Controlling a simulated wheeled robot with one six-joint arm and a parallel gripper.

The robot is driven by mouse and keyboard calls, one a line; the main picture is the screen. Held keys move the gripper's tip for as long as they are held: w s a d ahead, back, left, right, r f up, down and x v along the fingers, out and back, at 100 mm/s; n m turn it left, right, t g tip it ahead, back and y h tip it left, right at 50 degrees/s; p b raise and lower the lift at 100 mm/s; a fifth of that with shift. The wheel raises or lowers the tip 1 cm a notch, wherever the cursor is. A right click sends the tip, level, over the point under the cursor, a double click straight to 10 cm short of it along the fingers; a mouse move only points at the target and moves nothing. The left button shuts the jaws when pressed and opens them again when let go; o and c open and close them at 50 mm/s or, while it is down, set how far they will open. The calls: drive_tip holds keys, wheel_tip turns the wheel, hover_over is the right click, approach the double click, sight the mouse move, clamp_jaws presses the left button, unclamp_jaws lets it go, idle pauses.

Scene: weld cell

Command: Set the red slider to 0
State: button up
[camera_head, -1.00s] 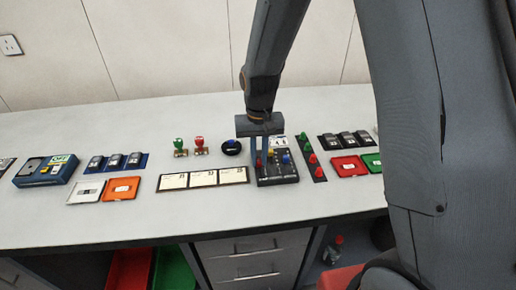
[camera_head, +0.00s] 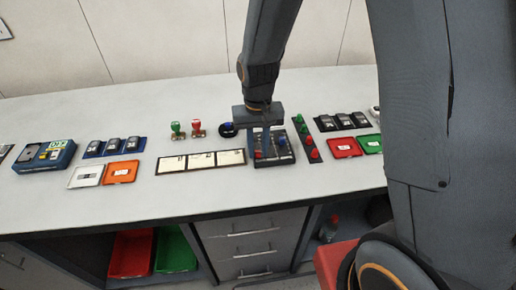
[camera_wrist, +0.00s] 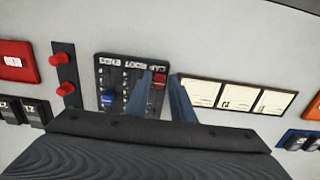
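The slider box (camera_wrist: 130,62) is a dark panel on the bench, with lettering along one edge in the wrist view; it also shows in the head view (camera_head: 289,158). Its red slider (camera_wrist: 159,80) sits near the end by the lettering, between my fingertips. The blue slider (camera_wrist: 108,98) is farther left, at a different height on its track. A yellow slider is not clearly visible now. My gripper (camera_wrist: 161,77) points down over the box, fingers apart on either side of the red knob; whether they touch it is hard to tell. It also shows in the head view (camera_head: 263,148).
A strip of red and green buttons (camera_wrist: 65,75) stands close beside the box. Three white cards (camera_head: 201,161) lie on its other side. Stamps (camera_head: 197,129), a round black item (camera_head: 228,129) and red and green trays (camera_head: 343,147) are nearby. The front bench strip is clear.

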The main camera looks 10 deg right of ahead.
sight(258, 153)
drive_tip(key=shift+r+b, duration=0.8)
drive_tip(key=shift+r, duration=2.95)
drive_tip(key=s+d+t+b, duration=0.1)
drive_tip(key=s+d, duration=0.8)
drive_tip(key=d, duration=0.2)
drive_tip(key=shift+s+f, duration=0.3)
drive_tip(key=shift+f, duration=0.15)
